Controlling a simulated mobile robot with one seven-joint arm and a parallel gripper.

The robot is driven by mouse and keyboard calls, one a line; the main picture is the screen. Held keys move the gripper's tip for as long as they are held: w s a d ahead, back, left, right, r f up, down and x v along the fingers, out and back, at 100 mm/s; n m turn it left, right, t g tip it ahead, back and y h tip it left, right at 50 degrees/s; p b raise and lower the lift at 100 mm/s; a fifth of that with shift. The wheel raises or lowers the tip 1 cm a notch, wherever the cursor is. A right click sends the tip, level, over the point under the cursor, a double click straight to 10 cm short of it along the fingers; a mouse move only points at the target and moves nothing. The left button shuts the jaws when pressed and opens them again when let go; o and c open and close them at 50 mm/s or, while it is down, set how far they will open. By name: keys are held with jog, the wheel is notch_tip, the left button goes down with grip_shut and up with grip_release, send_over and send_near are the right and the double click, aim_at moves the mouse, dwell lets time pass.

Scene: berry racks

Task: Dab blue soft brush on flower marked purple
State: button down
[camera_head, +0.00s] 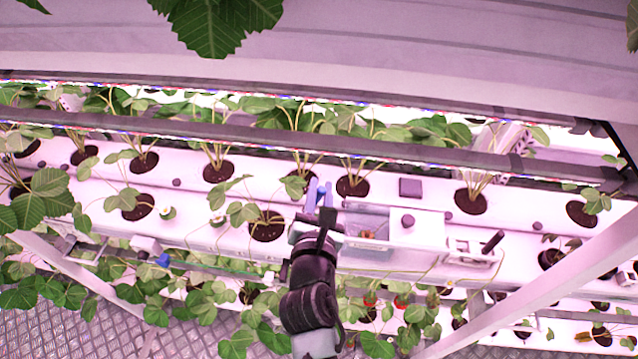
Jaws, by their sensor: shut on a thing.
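My gripper (319,196) is at the middle of the rack, over the white gutter. Its pale blue-violet fingers point away from me. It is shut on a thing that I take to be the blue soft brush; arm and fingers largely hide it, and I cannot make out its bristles. A small whitish flower (167,212) shows on the left by a dark planting hole. A second pale flower (217,220) is a little right of it. Both are left of my gripper and apart from it. I cannot tell a purple mark on either.
A white caddy (470,256) with a dark handle (494,241) sticking up stands right of my gripper, next to a white box (415,228). A blue knob (163,260) is at lower left. Strawberry plants fill the gutters. A rail (400,155) crosses behind; a white post (540,290) slants at right.

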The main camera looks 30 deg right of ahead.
notch_tip(320, 180, down, 6)
jog(key=b, duration=0.7)
jog(key=shift+f+b, duration=0.35)
jog(key=shift+f, duration=0.25)
dwell(0.9)
jog(key=shift+r, duration=0.1)
dwell(0.4)
notch_tip(320, 180, up, 7)
jog(key=p, duration=0.8)
